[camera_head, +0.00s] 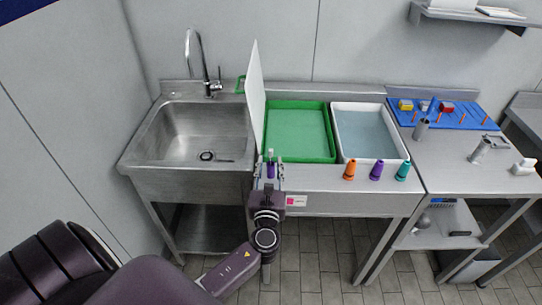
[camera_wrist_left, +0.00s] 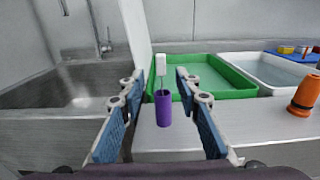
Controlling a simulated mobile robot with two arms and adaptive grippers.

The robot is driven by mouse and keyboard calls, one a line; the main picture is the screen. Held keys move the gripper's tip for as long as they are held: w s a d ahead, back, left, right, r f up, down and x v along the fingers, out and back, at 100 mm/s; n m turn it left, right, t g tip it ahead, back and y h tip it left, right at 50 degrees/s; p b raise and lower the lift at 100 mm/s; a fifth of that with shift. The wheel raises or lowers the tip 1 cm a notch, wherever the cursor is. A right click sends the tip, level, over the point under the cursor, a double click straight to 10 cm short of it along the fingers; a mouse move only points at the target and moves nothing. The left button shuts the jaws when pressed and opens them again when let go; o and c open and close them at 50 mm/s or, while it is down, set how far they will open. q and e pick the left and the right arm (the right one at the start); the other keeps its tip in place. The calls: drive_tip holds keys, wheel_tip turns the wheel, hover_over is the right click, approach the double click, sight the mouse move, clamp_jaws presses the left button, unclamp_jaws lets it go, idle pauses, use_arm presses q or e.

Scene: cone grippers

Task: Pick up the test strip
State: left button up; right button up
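A test strip (camera_wrist_left: 160,73) with a white upper part stands upright in a small purple holder (camera_wrist_left: 163,108) in the left wrist view. The holder appears to stand near the front of the steel counter. My left gripper (camera_wrist_left: 161,86) is open, with one blue-padded finger on each side of the strip and holder and gaps visible on both sides. In the head view the left gripper (camera_head: 270,168) is at the counter's front edge, with the purple holder and pale strip top showing between its fingers. My right gripper is not in view.
A thin white upright panel (camera_head: 256,100) stands between the sink (camera_head: 190,135) and the green tray (camera_head: 298,104). A white water-filled tray (camera_head: 368,106) is to its right. Orange (camera_head: 349,170), purple (camera_head: 376,171) and teal (camera_head: 402,171) cones stand along the counter's front.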

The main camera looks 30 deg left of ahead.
sight(271, 157)
use_arm(q)
drive_tip(key=x, duration=0.3)
drive_tip(key=shift+w+p, duration=0.2)
drive_tip(key=shift+p, duration=0.2)
drive_tip(key=shift+w+a+f, duration=0.15)
drive_tip(key=shift+w+a, duration=0.15)
drive_tip(key=shift+w, duration=0.1)
drive_tip(key=shift+c, duration=0.5)
drive_tip(key=c, duration=0.7)
